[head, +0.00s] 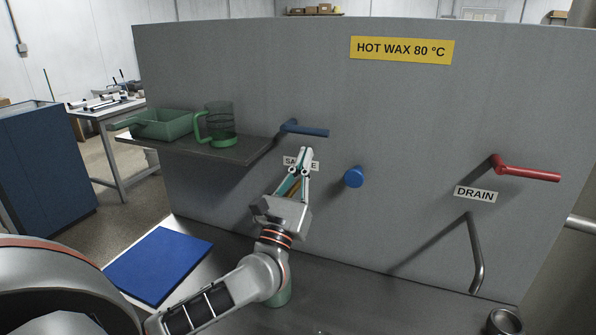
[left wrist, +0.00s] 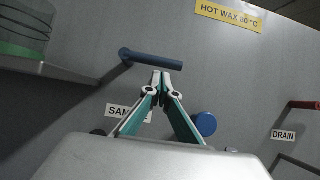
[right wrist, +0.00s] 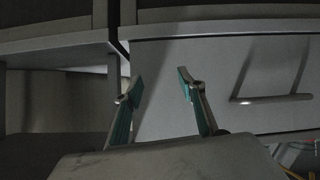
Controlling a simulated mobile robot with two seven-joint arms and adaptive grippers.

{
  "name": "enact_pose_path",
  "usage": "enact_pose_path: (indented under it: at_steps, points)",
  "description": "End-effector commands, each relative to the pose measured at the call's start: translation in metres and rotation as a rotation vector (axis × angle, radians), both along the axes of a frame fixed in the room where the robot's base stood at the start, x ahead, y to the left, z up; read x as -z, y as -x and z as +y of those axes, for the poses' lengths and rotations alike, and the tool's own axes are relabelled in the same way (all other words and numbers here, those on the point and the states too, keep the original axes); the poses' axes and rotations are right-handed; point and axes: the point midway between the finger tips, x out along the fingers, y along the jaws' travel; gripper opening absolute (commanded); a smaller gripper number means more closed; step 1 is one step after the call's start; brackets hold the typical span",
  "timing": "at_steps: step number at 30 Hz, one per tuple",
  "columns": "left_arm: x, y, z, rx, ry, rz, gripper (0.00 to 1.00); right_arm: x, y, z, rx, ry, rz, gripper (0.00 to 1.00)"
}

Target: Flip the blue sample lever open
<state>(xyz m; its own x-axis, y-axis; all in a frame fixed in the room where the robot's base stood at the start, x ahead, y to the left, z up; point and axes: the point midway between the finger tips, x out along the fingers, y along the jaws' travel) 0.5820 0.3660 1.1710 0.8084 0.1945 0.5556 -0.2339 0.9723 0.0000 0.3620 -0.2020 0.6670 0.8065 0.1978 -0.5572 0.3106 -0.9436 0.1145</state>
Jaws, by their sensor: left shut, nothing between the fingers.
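The blue sample lever (head: 305,130) sticks out of the grey panel, lying nearly level and pointing right, above the partly covered SAMPLE label (head: 290,162). It also shows in the left wrist view (left wrist: 152,60). My left gripper (head: 306,152) is shut and empty, in front of the label. Its fingertips appear just below the lever in both views; whether they touch it I cannot tell. My right gripper (right wrist: 160,78) is out of the head view. In the right wrist view its fingers are apart with nothing between them.
A round blue knob (head: 354,177) is right of the left gripper. A red drain lever (head: 528,173) and a bent pipe (head: 476,255) are farther right. A shelf (head: 222,152) at left holds a green jug (head: 220,124) and a green tray (head: 165,125). A blue mat (head: 158,264) lies lower left.

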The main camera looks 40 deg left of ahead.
Motion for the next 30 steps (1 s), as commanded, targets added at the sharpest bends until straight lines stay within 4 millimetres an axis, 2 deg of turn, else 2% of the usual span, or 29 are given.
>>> enact_pose_path:
  at_steps: [3, 9, 30]
  points:
    - [-0.01, -0.012, 0.003, 0.0, 0.0, -0.002, 0.0, -0.007, -0.001, 0.0, 0.0, 0.0, -0.005, 0.4]
    - [-0.014, -0.021, 0.005, 0.001, 0.0, 0.001, 0.0, -0.009, -0.002, 0.0, 0.0, 0.0, -0.005, 0.4]
    - [-0.018, -0.022, 0.003, 0.0, 0.058, -0.013, 0.0, -0.006, 0.0, 0.0, 0.0, 0.001, 0.002, 0.4]
